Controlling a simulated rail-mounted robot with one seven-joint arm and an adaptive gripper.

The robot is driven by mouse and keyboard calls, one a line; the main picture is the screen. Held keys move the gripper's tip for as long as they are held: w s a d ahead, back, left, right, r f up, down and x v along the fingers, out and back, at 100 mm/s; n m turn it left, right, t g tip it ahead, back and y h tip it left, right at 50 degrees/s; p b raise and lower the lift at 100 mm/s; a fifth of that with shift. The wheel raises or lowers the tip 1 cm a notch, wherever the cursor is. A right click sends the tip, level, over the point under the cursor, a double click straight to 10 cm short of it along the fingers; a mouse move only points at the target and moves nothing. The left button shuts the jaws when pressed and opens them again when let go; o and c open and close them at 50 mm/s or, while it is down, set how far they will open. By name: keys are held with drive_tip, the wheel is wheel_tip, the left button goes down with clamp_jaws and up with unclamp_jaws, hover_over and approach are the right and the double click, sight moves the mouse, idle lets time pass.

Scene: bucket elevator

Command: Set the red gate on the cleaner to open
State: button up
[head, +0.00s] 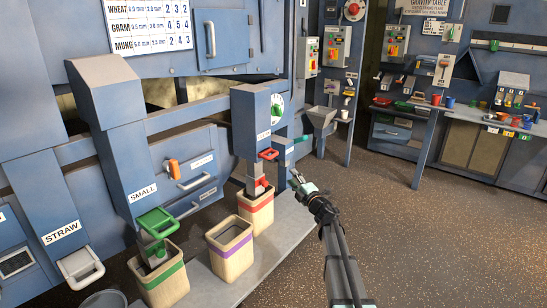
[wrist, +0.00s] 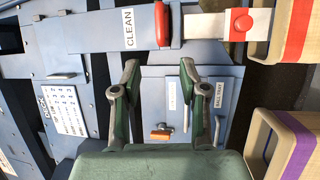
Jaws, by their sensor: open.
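The red gate handle (head: 268,154) sits across the blue spout labelled CLEAN, just below its label. It also shows as a red bar (wrist: 162,25) at the top middle of the wrist view. A smaller red piece (head: 261,183) is on the pale outlet below, over the red-striped bin (head: 256,212). My gripper (head: 296,179) is right of the spout, apart from the handle. In the wrist view its two fingers (wrist: 160,85) are spread and empty, with the red bar beyond them towards the top edge. How far the gate plate is slid is hard to tell.
A green gate handle (head: 157,221) is on the SMALL spout. A purple-striped bin (head: 229,248) and a green-striped bin (head: 160,280) stand left of the red-striped one. An orange handle (head: 173,168) is on the panel behind. The floor at right is clear.

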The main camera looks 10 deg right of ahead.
sight(273, 156)
drive_tip(key=p+x, duration=0.1)
drive_tip(key=x, duration=1.6)
drive_tip(key=shift+w+a, duration=0.1)
drive_tip(key=shift+c, duration=0.3)
clamp_jaws()
